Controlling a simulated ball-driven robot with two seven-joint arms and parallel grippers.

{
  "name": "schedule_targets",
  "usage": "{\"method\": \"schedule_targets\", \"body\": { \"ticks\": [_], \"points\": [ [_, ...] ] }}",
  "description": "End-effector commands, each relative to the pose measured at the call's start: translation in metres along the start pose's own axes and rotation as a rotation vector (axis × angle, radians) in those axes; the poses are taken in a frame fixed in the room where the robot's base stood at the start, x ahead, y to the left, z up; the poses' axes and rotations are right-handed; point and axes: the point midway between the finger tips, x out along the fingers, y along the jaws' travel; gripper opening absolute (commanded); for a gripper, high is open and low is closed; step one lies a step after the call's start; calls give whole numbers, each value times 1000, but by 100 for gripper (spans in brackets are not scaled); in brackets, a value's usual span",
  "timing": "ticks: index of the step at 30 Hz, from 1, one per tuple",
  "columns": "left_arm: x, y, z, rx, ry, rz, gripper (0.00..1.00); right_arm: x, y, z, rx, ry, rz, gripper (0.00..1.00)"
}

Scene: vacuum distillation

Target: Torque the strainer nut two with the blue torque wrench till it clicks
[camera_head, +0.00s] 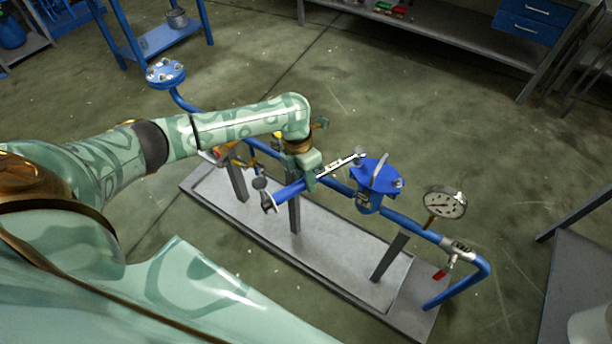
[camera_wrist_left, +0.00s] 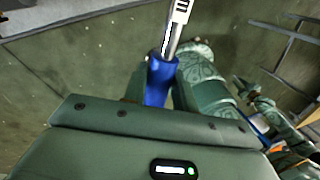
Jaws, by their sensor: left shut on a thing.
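My left gripper (camera_head: 311,178) is shut on the blue handle of the torque wrench (camera_head: 291,190). The wrench's silver shaft with a scale points right, and its head lies at the left rim of the blue strainer's lid (camera_head: 378,176). I cannot tell whether the head sits on a nut there. Another nut (camera_head: 398,183) shows at the lid's right side. In the left wrist view, the wrench's blue handle (camera_wrist_left: 160,82) stands between the fingers with the shaft running up out of frame; the wrench head is not visible there.
The strainer sits in a blue pipe run on a grey base plate (camera_head: 340,268). A pressure gauge (camera_head: 444,203) and a valve with a red handle (camera_head: 440,275) stand to the right. A blue flange (camera_head: 165,73) rises at the left. A workbench (camera_head: 460,40) stands behind; the floor between is clear.

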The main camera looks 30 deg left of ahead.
Motion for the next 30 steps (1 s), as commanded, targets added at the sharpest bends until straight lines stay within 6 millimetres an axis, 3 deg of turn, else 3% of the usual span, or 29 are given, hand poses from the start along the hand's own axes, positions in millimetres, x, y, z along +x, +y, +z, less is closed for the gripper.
{"method": "schedule_targets", "body": {
  "ticks": [30],
  "points": [
    [10, 3, 1, 4, -3, 0, 0, 8, -3, 2, 0, -4, -4, 30]
  ]
}}
